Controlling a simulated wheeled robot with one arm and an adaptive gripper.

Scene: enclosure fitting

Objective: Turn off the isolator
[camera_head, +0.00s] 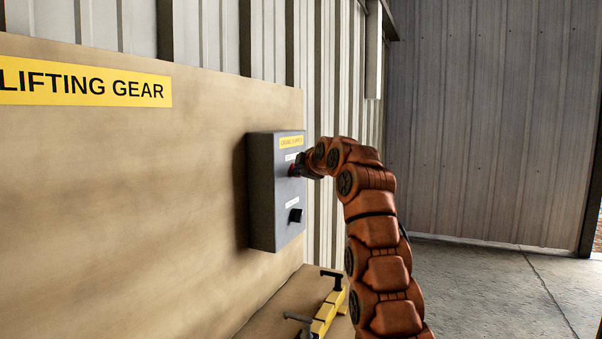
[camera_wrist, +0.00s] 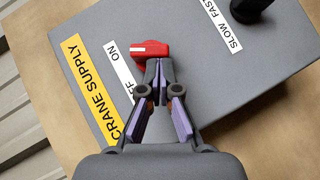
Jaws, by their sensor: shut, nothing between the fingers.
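The grey enclosure box (camera_head: 275,195) is mounted on the wooden board. The isolator is a red knob (camera_wrist: 152,50) on its face, beside a white OFF/ON label (camera_wrist: 122,68); OFF is partly hidden by my gripper. The knob's white mark is at its left end, toward ON. In the head view the red knob (camera_head: 292,171) is mostly covered by my gripper (camera_head: 298,168). In the wrist view my gripper (camera_wrist: 158,64) is shut and empty, its fingertips right at the knob's lower edge. I cannot tell whether they touch it.
A yellow CRANE SUPPLY label (camera_wrist: 90,88) is on the box. A black knob (camera_head: 296,215) with a SLOW/FAST label (camera_wrist: 222,25) sits lower on the same face. A yellow object with black handles (camera_head: 328,312) lies on the ledge below. Open floor (camera_head: 490,285) is at right.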

